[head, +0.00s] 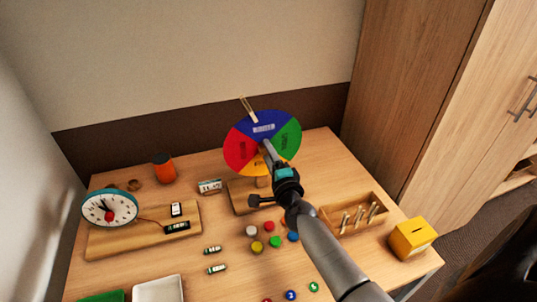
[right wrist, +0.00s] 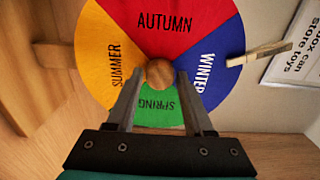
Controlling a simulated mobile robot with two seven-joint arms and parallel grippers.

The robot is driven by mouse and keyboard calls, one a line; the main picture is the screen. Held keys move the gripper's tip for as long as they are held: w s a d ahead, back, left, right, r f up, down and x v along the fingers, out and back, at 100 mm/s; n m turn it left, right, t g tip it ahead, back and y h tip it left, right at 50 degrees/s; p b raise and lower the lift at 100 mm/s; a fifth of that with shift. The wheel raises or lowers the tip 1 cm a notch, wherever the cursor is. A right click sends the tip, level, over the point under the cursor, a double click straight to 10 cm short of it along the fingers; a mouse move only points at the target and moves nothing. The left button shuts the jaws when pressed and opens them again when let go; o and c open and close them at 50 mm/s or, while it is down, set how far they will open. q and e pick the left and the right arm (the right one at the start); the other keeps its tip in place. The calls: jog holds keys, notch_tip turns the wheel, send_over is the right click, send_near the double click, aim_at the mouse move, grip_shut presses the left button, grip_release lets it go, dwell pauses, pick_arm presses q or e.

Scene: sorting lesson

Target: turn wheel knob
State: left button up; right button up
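The season wheel (head: 238,150) stands upright on a wooden base in the head view, with blue at the top. In the right wrist view the wheel (right wrist: 112,50) shows red AUTUMN, blue WINTER, green SPRING and yellow SUMMER sectors. A round wooden knob (right wrist: 160,72) sits at its centre. My right gripper (right wrist: 160,78) has its fingertips on either side of the knob, apart from each other, with narrow gaps seeming to remain. A clothespin (right wrist: 260,53) points at the blue sector; it also shows in the head view (head: 247,109). My left gripper is not in view.
A clock (head: 122,204) stands on a board at the left. An orange jar (head: 164,169) is behind it. A wooden tray (head: 334,230) with pegs and a yellow box (head: 411,240) are at the right. Several coloured discs and small cylinders lie in front of the wheel.

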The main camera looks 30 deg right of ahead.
jog(key=o, duration=0.3)
jog(key=shift+s, duration=0.1)
jog(key=v, duration=1.5)
jog(key=shift+a+p, duration=0.15)
jog(key=shift+p, duration=0.15)
